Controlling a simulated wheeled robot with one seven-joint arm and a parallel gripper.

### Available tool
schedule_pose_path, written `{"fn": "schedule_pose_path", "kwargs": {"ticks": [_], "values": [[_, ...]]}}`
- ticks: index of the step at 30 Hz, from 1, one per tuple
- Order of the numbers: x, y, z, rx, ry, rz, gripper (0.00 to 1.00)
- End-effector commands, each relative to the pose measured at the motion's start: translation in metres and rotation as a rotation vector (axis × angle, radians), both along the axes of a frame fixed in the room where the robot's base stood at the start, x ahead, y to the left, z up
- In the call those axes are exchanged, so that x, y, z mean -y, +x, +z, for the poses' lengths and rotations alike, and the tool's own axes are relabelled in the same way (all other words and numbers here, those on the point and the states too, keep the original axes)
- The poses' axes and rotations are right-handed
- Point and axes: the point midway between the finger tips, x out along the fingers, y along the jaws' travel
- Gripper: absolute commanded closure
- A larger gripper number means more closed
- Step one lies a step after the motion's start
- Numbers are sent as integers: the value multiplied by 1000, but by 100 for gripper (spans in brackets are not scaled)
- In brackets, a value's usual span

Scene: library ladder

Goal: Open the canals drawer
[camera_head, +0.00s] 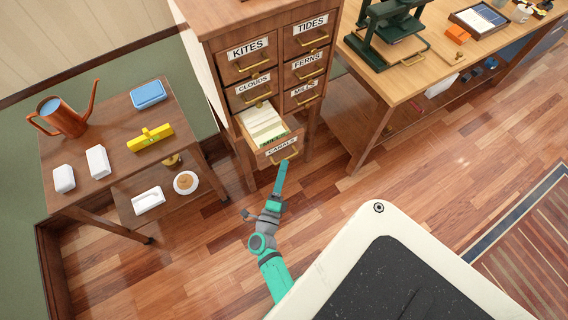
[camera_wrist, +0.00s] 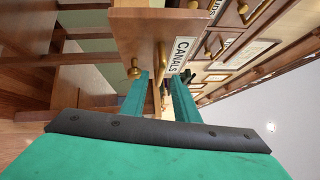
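The canals drawer (camera_head: 283,147) is the lowest labelled drawer in the left column of the wooden cabinet. It is pulled well out, and pale cards show inside it. Its CANALS label (camera_wrist: 180,54) and brass handle (camera_wrist: 158,75) show in the wrist view. My gripper (camera_head: 285,164) is at the drawer front, by the handle. In the wrist view its two teal fingers (camera_wrist: 160,88) stand on either side of the handle, apart, with a gap visible between them.
The cabinet's other drawers, such as KITES (camera_head: 249,60) and TIDES (camera_head: 311,34), are shut. A side table (camera_head: 110,190) with a watering can (camera_head: 65,117) stands left. A workbench (camera_head: 420,80) stands right. Wooden floor (camera_head: 400,180) is clear between workbench and rug (camera_head: 535,250).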

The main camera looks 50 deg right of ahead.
Motion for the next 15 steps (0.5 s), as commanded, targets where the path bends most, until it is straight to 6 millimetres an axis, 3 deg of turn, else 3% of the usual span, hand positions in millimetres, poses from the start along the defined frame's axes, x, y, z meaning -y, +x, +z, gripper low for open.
{"fn": "schedule_pose_path", "kwargs": {"ticks": [9,15], "values": [[-51,-27,-9,-1,2,1,72],[-67,-36,-11,0,1,0,72]]}}
